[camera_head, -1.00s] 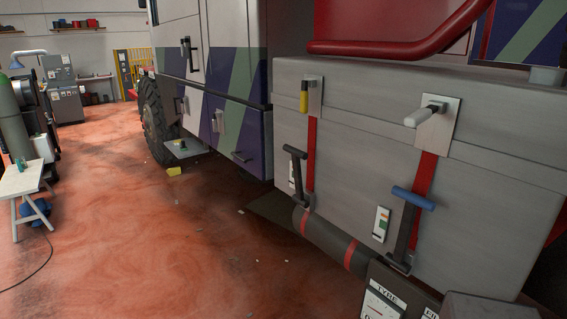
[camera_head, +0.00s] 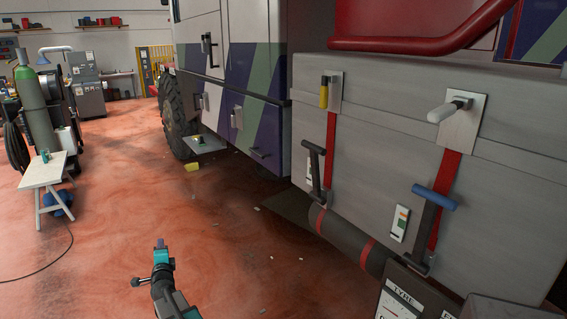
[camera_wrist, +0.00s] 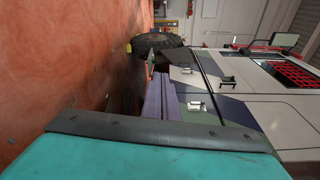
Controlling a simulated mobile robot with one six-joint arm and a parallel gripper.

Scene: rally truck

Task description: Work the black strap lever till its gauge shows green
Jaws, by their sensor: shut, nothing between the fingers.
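The black strap lever (camera_head: 315,170) stands nearly upright on the grey box at the truck's side, with a black crossbar grip on top. A red strap (camera_head: 330,140) runs down behind it from a plate with a yellow handle. A narrow pale gauge (camera_head: 308,170) shows beside the lever, partly hidden by it; its colour is too small to read. My gripper (camera_head: 161,243) is shut and empty, over the open floor well left of the lever and apart from it. The wrist view shows the truck's side and wheel, not the lever.
A blue-handled lever (camera_head: 433,215) stands to the right on a second red strap, with its own gauge (camera_head: 399,223). A dark roll (camera_head: 345,238) lies under the levers. A white bench (camera_head: 47,172) stands at left. The red floor between is mostly clear.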

